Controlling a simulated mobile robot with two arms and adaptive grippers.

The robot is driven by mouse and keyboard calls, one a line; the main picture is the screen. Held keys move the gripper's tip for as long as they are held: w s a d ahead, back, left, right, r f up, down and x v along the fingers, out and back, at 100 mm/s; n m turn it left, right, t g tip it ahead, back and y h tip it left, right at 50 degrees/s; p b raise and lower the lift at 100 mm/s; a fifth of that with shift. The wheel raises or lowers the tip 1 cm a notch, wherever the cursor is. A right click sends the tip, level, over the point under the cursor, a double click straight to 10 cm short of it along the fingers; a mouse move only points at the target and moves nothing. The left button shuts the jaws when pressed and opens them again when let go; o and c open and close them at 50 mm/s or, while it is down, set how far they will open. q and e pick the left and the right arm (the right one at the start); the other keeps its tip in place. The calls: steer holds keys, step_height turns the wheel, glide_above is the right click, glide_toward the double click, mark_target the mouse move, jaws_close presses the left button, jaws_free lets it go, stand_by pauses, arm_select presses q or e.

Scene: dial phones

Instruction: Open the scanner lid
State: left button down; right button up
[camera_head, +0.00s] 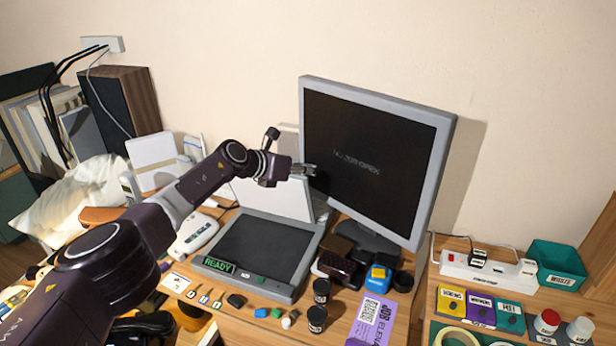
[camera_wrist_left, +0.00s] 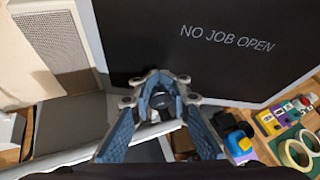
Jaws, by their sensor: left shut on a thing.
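The scanner (camera_head: 262,248) sits on the desk with its dark glass bed uncovered and a green "READY" display at its front left corner. Its pale lid (camera_head: 270,198) stands raised, close to upright, at the back of the bed. My left gripper (camera_head: 306,170) is at the upper right of the lid, just left of the monitor. In the left wrist view the fingers (camera_wrist_left: 160,88) are shut, with the pale lid edge (camera_wrist_left: 70,158) running up to them. The exact contact is hidden between the fingers. My right gripper is in neither view.
A monitor (camera_head: 375,150) reading "NO JOB OPEN" stands close to the gripper. Dark jars (camera_head: 317,318) and small boxes crowd the scanner's right side. A white handset (camera_head: 194,234) lies left of it. A power strip (camera_head: 487,272) lies further right.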

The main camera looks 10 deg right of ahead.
arm_select(q)
steer(key=shift+w+a+f+y, duration=0.25)
steer(key=shift+w+a+y, duration=0.05)
steer(key=shift+a, duration=0.05)
stand_by(0.5)
steer(key=c, duration=1.8)
jaws_free()
steer(key=shift+w+a, duration=0.1)
steer(key=shift+a, duration=0.1)
steer(key=shift+d, duration=0.1)
steer(key=shift+d, duration=0.2)
steer(key=v, duration=0.2)
steer(key=shift+a+r, duration=0.15)
steer(key=shift+a, duration=0.05)
steer(key=v, duration=0.9)
steer(key=shift+s+a+r, duration=0.1)
steer(key=shift+s+a, duration=0.2)
steer(key=shift+s, duration=0.05)
